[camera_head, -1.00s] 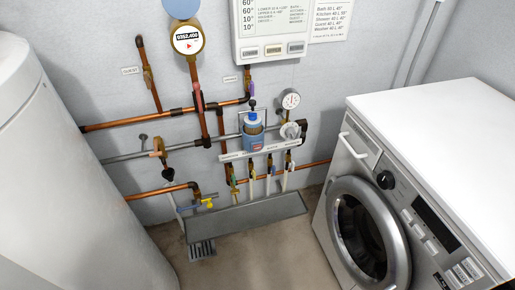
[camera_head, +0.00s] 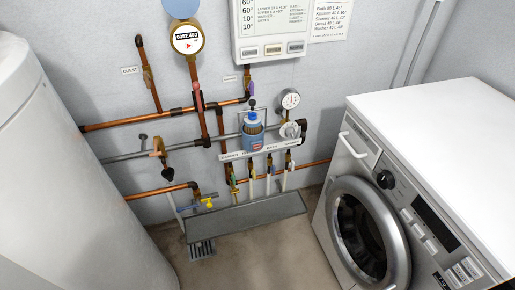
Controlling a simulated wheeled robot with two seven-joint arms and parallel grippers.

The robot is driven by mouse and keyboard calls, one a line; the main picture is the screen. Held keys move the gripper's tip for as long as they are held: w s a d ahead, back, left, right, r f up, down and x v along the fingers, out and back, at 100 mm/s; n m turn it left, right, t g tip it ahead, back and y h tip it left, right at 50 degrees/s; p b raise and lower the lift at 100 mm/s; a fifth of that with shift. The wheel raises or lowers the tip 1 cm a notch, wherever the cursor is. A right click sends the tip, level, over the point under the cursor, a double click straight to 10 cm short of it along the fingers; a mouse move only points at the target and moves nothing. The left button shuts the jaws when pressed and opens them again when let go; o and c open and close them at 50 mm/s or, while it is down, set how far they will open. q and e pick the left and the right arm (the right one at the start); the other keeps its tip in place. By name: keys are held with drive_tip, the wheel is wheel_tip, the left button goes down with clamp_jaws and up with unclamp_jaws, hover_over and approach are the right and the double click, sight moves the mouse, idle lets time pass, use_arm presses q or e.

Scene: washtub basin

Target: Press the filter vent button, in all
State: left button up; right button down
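A water filter (camera_head: 253,139) with a blue top, a brownish inside and a blue and red label is mounted on the pipework at the middle of the head view. A small black round knob (camera_head: 251,102) shows just above its blue cap (camera_head: 252,117). I cannot tell for certain which part is the vent button. Neither of my grippers shows in this view.
A pressure gauge (camera_head: 290,99) is right of the filter. Copper pipes (camera_head: 130,121) and a labelled manifold (camera_head: 262,149) surround it. A grey trough (camera_head: 246,215) lies below. A washing machine (camera_head: 430,110) stands right, a white tank (camera_head: 70,170) left.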

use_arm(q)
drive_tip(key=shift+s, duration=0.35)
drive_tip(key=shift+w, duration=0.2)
